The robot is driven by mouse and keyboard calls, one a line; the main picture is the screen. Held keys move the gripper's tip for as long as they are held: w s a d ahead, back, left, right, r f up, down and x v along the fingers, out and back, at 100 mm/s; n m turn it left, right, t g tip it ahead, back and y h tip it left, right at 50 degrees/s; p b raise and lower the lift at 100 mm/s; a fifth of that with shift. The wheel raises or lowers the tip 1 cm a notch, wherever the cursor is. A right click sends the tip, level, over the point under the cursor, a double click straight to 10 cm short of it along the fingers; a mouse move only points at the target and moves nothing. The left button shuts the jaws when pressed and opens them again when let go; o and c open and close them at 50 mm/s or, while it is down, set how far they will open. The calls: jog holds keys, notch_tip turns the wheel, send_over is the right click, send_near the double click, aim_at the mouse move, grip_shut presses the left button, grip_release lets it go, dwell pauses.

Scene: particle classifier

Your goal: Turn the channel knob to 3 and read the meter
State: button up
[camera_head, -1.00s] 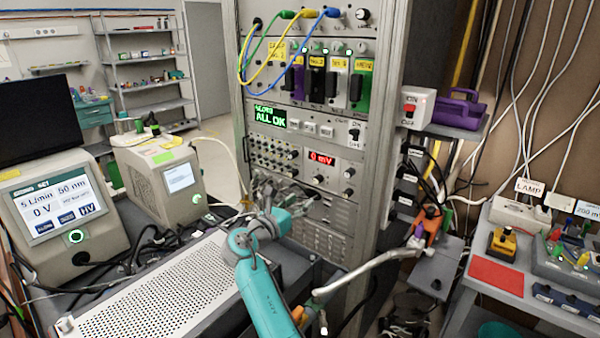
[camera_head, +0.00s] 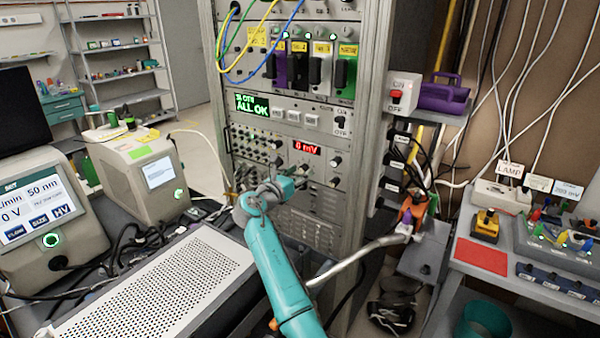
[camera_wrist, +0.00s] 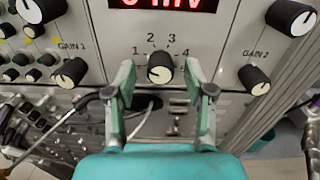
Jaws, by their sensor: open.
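The channel knob (camera_wrist: 160,68) is black with a pale face, on the rack panel in the wrist view. The numbers 1, 2, 3 and 4 are printed around it. I cannot tell for sure which number its pointer faces. My gripper (camera_wrist: 160,80) is open, with one finger to the left of the knob and one to the right, both apart from it. The meter (camera_head: 307,148) shows red digits reading 0 mV in the head view. Its lower part (camera_wrist: 165,4) shows at the top edge of the wrist view.
The GAIN 1 knob (camera_wrist: 71,73) and GAIN 2 knob (camera_wrist: 254,79) flank the channel knob. Cables (camera_wrist: 70,125) hang at the lower left. A perforated metal box (camera_head: 160,290) lies beside my arm, and a grey hose (camera_head: 355,258) runs to its right.

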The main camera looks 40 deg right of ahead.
jog(key=shift+w+d, duration=0.15)
jog(key=shift+d, duration=0.2)
grip_shut()
